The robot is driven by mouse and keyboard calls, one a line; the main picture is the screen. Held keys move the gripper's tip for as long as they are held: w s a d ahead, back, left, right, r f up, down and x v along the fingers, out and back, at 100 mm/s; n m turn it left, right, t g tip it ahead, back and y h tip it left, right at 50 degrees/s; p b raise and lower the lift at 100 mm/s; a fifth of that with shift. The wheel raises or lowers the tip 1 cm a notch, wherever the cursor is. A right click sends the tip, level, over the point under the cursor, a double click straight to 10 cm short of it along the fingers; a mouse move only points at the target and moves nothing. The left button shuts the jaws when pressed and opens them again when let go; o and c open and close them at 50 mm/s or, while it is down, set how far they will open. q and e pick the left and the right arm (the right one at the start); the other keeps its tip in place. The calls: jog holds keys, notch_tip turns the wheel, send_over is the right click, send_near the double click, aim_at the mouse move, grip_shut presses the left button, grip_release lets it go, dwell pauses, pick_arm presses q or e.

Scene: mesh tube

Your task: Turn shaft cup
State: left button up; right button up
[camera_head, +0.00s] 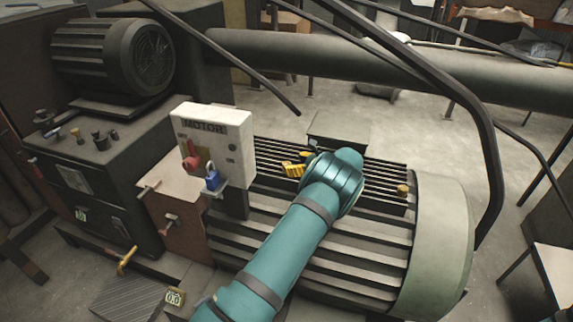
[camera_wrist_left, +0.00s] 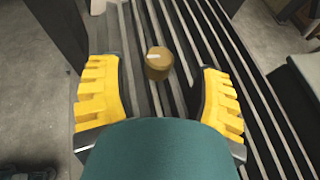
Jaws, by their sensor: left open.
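My left gripper (camera_head: 294,169) hangs over the finned motor housing (camera_head: 370,250), with its yellow fingers partly hidden behind my teal wrist. In the left wrist view, the left gripper (camera_wrist_left: 158,88) is open, with a finger on each side and nothing held. A brass cup (camera_wrist_left: 158,62) with a pale mark on top shows between the fingers, apart from both. In the head view, a brass cup (camera_head: 403,189) sits on the right part of the housing. I cannot tell whether it is the same cup. My right gripper is not in view.
A pale box labelled MOTOR (camera_head: 213,142) with a red switch (camera_head: 191,155) and a blue padlock (camera_head: 212,180) stands left of the gripper. A bent dark pipe (camera_head: 470,105) arches over the right side. A grey box (camera_head: 339,131) stands behind.

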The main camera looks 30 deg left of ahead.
aim_at(288, 164)
pick_arm(q)
jog(key=shift+x, duration=2.2)
grip_shut()
